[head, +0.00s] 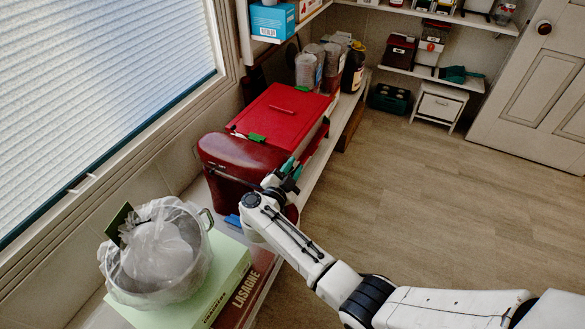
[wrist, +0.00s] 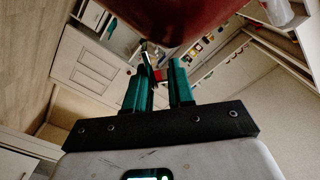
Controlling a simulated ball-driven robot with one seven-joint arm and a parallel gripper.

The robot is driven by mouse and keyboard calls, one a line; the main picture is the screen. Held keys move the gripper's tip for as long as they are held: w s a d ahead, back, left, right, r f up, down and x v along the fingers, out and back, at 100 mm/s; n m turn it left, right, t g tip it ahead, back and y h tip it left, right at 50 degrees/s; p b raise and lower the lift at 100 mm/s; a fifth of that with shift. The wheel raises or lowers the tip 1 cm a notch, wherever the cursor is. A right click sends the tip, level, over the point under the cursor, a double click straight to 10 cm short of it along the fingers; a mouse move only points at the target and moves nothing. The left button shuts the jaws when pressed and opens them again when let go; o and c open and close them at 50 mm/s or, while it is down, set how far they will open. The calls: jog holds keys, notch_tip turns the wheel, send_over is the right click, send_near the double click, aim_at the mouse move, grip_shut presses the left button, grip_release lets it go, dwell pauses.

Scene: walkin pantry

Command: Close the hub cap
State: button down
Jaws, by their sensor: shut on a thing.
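A dark red rounded bin (head: 235,160) stands on the low shelf by the window. My gripper (head: 287,168) is at the bin's right side. The wrist view shows a dark red curved surface (wrist: 180,14) just beyond the gripper's green fingers (wrist: 163,75). The fingers are shut on a thin dark piece with a bright edge (wrist: 149,62), seen between them below the red surface. I cannot tell whether it is part of the bin. Nothing in view is clearly a hub cap. My wrist hides the bin's lower right side.
A red lidded box (head: 285,108) is just behind the bin, with jars (head: 306,70) farther back. A pot wrapped in plastic (head: 158,265) sits on boxes in front. The wooden floor (head: 430,190) to the right is clear.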

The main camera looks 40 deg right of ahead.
jog(key=shift+w, duration=0.1)
notch_tip(320, 180, down, 7)
jog(key=m+b, duration=1.3)
jog(key=m, duration=1)
jog(key=shift+s+b, duration=0.25)
jog(key=shift+b, duration=0.15)
jog(key=shift+d+f+m, duration=0.1)
jog(key=shift+m, duration=0.2)
jog(key=c, duration=1.1)
grip_release()
